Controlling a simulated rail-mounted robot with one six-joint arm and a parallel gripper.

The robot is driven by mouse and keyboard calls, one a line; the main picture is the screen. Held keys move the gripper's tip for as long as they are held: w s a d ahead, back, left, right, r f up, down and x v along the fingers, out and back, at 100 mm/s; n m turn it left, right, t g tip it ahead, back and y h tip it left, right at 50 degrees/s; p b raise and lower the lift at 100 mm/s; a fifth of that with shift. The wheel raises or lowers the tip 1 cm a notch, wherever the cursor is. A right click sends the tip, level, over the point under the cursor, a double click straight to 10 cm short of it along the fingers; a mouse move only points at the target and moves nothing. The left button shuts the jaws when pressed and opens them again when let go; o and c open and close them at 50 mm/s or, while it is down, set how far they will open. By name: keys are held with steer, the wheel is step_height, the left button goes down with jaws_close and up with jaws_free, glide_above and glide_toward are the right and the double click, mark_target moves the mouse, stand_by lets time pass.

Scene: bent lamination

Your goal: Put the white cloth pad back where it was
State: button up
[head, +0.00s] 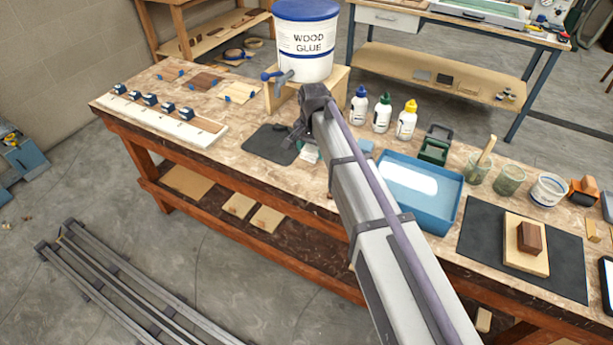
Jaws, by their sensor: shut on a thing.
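My gripper (305,144) points down over the bench beside the dark grey mat (262,143), at the far end of my arm. My wrist and arm hide most of it, so the fingers are hard to make out. It is shut on a small pale thing, which seems to be the white cloth pad (311,154). Only a bit of the pad shows under the wrist. I cannot tell whether the pad touches the bench.
A wood glue bucket (304,42) stands on a wooden stand (338,82) behind my wrist. Several glue bottles (382,113) and a blue tray (448,207) are to the right. A clamped strip (158,117) lies left. A black mat (483,250) with wood blocks is front right.

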mark_target(311, 175)
step_height(311, 175, down, 9)
steer(key=b, duration=0.6)
steer(key=shift+r+b, duration=0.2)
steer(key=shift+b, duration=0.1)
steer(key=shift+r, duration=0.25)
steer(key=shift+f, duration=0.2)
steer(key=o, duration=0.8)
steer(key=shift+r, duration=0.15)
step_height(311, 175, up, 12)
steer(key=p, duration=1.2)
steer(key=shift+r+p, duration=0.2)
steer(key=shift+p, duration=0.2)
steer(key=shift+f, duration=0.15)
steer(key=shift+s, duration=0.1)
